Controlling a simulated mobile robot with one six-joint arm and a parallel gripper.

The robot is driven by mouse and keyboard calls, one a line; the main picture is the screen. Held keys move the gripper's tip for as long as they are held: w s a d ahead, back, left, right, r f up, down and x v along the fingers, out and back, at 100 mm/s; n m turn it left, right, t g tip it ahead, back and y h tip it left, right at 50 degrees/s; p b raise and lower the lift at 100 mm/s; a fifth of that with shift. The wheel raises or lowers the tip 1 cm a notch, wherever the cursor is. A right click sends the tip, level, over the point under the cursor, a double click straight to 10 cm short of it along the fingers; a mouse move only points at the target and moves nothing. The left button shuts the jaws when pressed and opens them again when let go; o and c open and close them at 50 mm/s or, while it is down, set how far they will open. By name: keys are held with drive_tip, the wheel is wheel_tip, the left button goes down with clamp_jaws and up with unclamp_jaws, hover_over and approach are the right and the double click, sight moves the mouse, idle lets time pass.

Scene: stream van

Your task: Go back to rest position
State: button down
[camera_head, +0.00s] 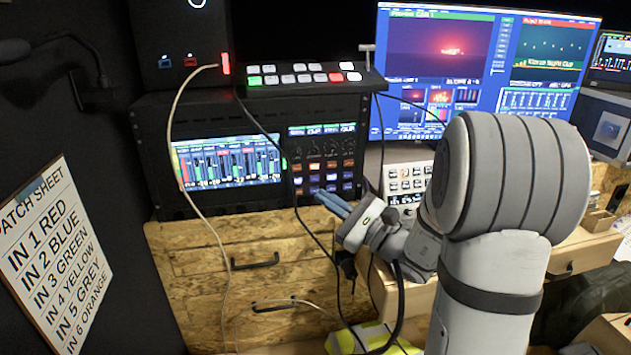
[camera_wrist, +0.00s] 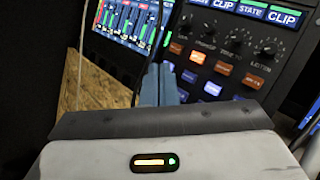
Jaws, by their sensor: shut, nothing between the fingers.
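My gripper (camera_head: 331,204) is in front of the lower part of the rack mixer's button panel (camera_head: 323,160). Its two blue-grey fingers are together with nothing between them. In the wrist view the closed fingers (camera_wrist: 160,84) point toward the panel, just left of its orange, white and blue lit buttons (camera_wrist: 204,75). Whether the fingertips touch the panel cannot be told. My grey arm fills the right middle of the head view and hides part of the desk and monitor.
A switcher with lit buttons (camera_head: 300,77) sits on the rack. Cables hang in front of the rack and the wooden drawers (camera_head: 240,262). A large monitor (camera_head: 480,65) stands behind. A white keypad (camera_head: 407,181) lies close right of my gripper. A patch sheet (camera_head: 55,255) hangs at left.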

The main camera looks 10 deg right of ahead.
drive_tip(key=shift+s, duration=0.65)
drive_tip(key=shift+a, duration=0.1)
drive_tip(key=s+a+n+g+h+p, duration=0.2)
drive_tip(key=s+a+n+g+p, duration=0.2)
drive_tip(key=s+a+n+g, duration=0.3)
drive_tip(key=s+a+n+g+h+p, duration=0.1)
drive_tip(key=s+a+n+g+p, duration=0.4)
drive_tip(key=s+g, duration=0.4)
drive_tip(key=s+d+r+n+t+h+p, duration=0.3)
drive_tip(key=s+d+r+n+h+p, duration=0.1)
drive_tip(key=d+n+h, duration=0.5)
drive_tip(key=s+d+h+p, duration=0.1)
drive_tip(key=d+h, duration=0.1)
drive_tip(key=shift+s+d+r+n+h+p, duration=0.2)
drive_tip(key=shift+s+n+h+p, duration=0.1)
drive_tip(key=shift+s+n, duration=0.1)
drive_tip(key=c, duration=2.2)
unclamp_jaws()
